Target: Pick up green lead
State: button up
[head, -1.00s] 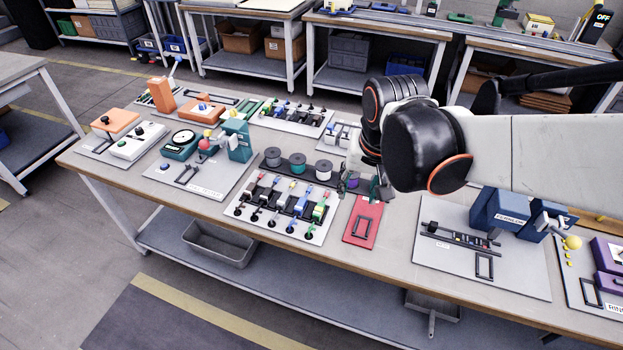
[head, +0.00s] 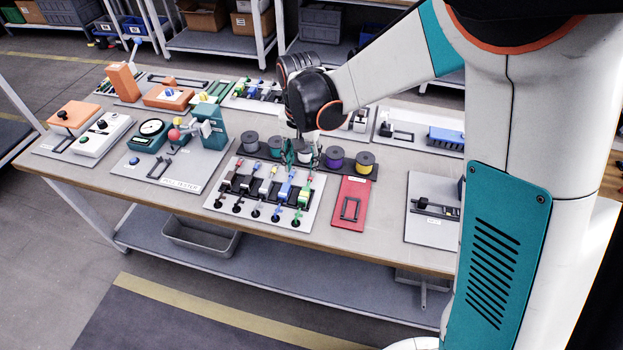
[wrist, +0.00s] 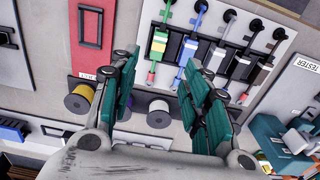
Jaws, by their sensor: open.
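The green lead (head: 303,194) is the rightmost of a row of coloured leads on a pale board (head: 229,205) in the head view. It has a green body, a red section at its far end and a green plug at the near end. In the wrist view the green lead (wrist: 159,42) is leftmost in the row, beside the blue lead (wrist: 190,50). My gripper (head: 297,155) is open and points down just behind the far end of the green and blue leads. In the wrist view, my gripper (wrist: 161,64) has its fingers spread, with the green lead's red end between the tips.
Several wire spools (head: 333,157) stand on a dark strip directly behind the lead board, close to my fingers. A red panel (head: 351,203) lies right of the board. A teal tester (head: 207,127) stands to the left. The front table edge is clear.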

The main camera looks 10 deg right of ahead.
aim_at(303, 195)
jog(key=f+b, duration=0.1)
jog(key=f, duration=0.3)
jog(key=f+b, duration=0.2)
jog(key=f, duration=0.3)
jog(key=f+b, duration=0.2)
jog(key=f, duration=0.3)
jog(key=shift+w+d+f, duration=0.1)
jog(key=shift+w+f, duration=0.15)
jog(key=shift+w, duration=0.15)
jog(key=shift+r, duration=0.1)
grip_shut()
